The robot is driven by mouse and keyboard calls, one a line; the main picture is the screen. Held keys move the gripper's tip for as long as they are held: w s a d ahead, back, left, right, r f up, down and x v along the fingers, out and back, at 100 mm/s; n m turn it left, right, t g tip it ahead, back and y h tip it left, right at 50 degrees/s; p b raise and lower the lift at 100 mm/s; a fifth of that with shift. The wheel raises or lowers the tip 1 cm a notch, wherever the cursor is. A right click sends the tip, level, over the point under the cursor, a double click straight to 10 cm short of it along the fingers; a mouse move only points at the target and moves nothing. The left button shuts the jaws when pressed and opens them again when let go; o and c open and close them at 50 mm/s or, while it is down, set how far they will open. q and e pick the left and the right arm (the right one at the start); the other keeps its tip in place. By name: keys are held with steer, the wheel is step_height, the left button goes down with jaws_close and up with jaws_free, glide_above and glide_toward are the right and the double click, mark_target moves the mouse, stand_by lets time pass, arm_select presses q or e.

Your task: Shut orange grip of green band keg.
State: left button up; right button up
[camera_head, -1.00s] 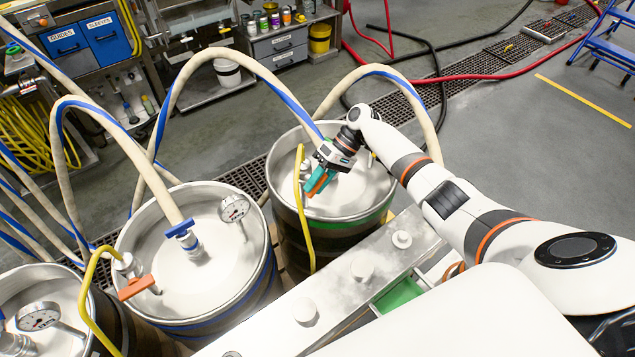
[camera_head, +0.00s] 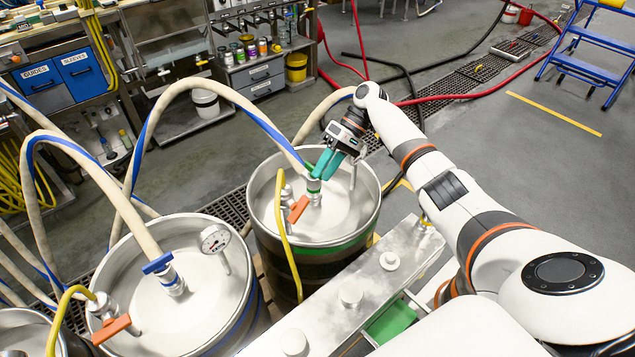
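The green band keg (camera_head: 321,252) stands in the middle, with a steel top and a green band below its rim. Its orange grip (camera_head: 298,209) sits on a small valve at the left of the top, by the yellow hose, slanting up to the right. My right gripper (camera_head: 325,167) hangs over the keg top, up and right of the orange grip and apart from it. Its two teal fingers show a narrow gap with nothing visible between them. They are close to the hose coupling (camera_head: 314,190), and I cannot tell if they touch it. My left gripper is not in view.
A blue band keg (camera_head: 190,300) with its own orange grip (camera_head: 110,329), a blue lever (camera_head: 157,263) and a gauge (camera_head: 215,239) stands at the left. Beige hoses arch over the kegs. A steel beam (camera_head: 335,310) with round knobs lies in front. Floor at right is open.

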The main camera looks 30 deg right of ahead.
steer(key=shift+d+r, duration=0.1)
steer(key=shift+c, duration=0.2)
step_height(320, 180, up, 3)
steer(key=n+t+h+p, duration=0.1)
steer(key=n+h, duration=0.8)
steer(key=n, duration=0.9)
glide_above(299, 207)
step_height(299, 207, down, 12)
steer(key=shift+r+p, duration=0.2)
steer(key=shift+p, duration=0.25)
steer(key=shift+c, duration=0.2)
jaws_close()
